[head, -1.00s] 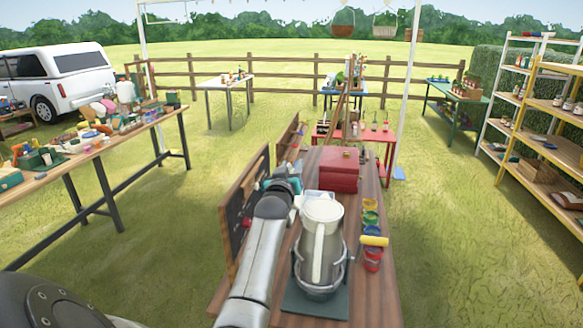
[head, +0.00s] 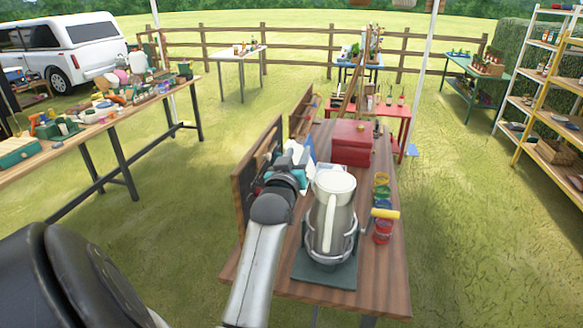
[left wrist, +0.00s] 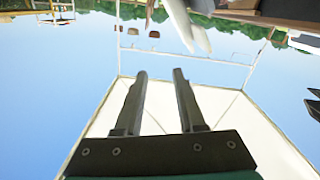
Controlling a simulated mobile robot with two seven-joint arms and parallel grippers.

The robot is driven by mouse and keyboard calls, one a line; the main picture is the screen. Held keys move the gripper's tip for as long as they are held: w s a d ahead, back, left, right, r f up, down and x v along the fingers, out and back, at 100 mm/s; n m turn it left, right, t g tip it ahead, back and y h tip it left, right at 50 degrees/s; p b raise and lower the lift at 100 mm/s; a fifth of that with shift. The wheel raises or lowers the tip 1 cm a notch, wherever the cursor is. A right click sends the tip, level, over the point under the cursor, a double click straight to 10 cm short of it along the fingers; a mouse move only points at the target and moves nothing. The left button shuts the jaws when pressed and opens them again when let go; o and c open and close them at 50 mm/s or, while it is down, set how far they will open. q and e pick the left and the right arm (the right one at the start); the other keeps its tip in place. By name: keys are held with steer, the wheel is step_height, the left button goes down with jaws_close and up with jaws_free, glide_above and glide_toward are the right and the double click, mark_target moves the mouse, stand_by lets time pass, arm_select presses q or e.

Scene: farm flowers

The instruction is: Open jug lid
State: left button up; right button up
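The jug (head: 321,236) is grey metal with a cream lid (head: 335,182) and a long cream handle facing me. It stands upright in a wire holder on a dark mat (head: 318,273) on the wooden table, and its lid looks shut. My left gripper (head: 301,153) is just left of and beyond the jug's top, apart from the lid in the picture. In the left wrist view its two fingers (left wrist: 158,100) are spread with nothing between them. My right gripper is not in view.
Several small paint pots (head: 382,204) line the table right of the jug, with a yellow roller (head: 385,213) by them. A red box (head: 352,143) stands behind. A dark upright board (head: 258,170) borders the table's left edge, close to my left arm.

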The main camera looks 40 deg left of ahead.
arm_select(q)
steer(key=shift+v, duration=2.9)
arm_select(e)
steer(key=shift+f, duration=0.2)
